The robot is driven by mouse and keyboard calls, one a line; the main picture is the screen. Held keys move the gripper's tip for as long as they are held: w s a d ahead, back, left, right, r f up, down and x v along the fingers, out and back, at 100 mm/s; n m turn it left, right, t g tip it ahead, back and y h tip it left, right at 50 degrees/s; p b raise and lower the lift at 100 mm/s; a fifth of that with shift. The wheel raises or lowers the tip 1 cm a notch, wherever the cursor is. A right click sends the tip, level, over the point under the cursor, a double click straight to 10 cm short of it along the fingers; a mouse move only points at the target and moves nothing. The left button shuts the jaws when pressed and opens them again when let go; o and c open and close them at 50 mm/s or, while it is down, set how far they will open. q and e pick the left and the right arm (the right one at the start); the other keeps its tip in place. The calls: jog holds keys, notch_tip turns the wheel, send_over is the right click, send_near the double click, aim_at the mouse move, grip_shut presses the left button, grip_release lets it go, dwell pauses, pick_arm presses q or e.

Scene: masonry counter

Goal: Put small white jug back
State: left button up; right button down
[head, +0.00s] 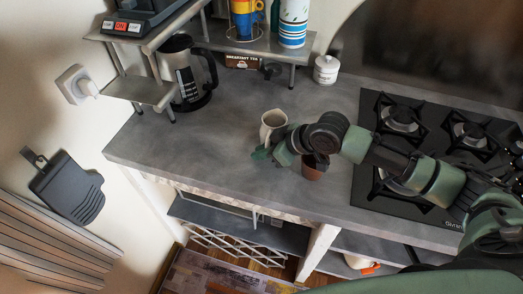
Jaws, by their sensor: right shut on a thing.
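The small white jug (271,121) is at the middle of the grey counter, its open top facing up. My right gripper (262,151) reaches in from the right and is shut on the jug at its near side. The fingers are partly hidden by the wrist, and I cannot tell whether the jug touches the counter. My left gripper is out of view.
A small terracotta pot (312,171) stands close by, partly under my right arm. A black gas hob (365,146) is at the right. A white lidded canister (326,70), a glass coffee pot (187,76) and a metal shelf (262,44) stand behind.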

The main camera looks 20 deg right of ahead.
jog(key=shift+f, duration=0.15)
jog(key=c, duration=1.4)
grip_release()
jog(key=shift+f, duration=0.1)
jog(key=shift+c, duration=0.2)
jog(key=b+v, duration=0.1)
jog(key=v, duration=1.1)
